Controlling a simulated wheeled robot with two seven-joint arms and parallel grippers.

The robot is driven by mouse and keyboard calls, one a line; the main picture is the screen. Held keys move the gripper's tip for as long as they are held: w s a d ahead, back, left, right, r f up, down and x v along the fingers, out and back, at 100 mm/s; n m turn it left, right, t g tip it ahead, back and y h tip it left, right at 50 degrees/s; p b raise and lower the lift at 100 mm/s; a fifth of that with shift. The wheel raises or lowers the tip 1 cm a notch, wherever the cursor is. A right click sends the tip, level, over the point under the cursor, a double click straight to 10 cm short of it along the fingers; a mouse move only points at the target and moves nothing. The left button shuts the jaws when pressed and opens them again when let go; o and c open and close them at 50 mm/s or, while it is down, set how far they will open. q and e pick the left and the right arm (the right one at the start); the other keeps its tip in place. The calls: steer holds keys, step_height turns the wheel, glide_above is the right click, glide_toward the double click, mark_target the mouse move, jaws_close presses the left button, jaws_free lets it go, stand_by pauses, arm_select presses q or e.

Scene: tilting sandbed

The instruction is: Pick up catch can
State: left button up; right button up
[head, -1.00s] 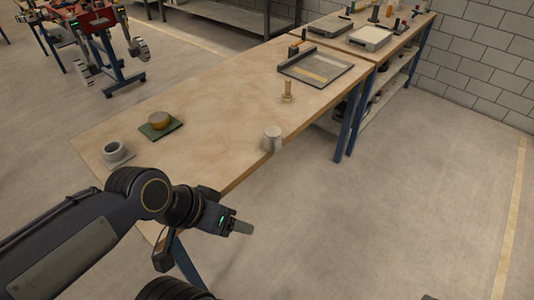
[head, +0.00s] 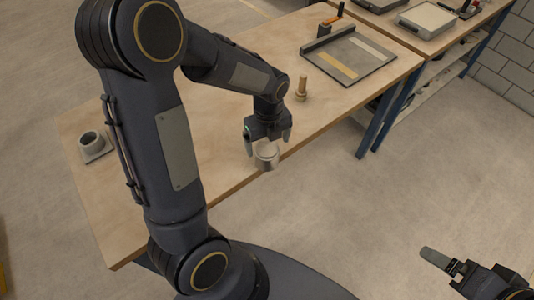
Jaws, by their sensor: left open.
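The catch can (head: 267,160), a small pale grey cylinder, stands upright at the front edge of the wooden table (head: 225,150). My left gripper (head: 267,143) points down over the can, with its open fingers on either side of the can's top. I cannot tell whether the fingers touch it. The gripper hides part of the can's upper side. My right gripper (head: 440,258) is at the lower right, away from the table over the floor. Only one finger shows clearly, so its opening is unclear.
A wooden peg (head: 301,88) stands behind and right of the can. A flat grey tray (head: 372,69) lies farther back. A grey cup on a square base (head: 92,146) is at the left. My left arm covers the table's middle left.

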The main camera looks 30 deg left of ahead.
mark_target(267, 148)
arm_select(q)
step_height(267, 148, down, 5)
steer(key=shift+a+f, duration=0.15)
steer(key=shift+c, duration=0.3)
steer(key=c, duration=1.2)
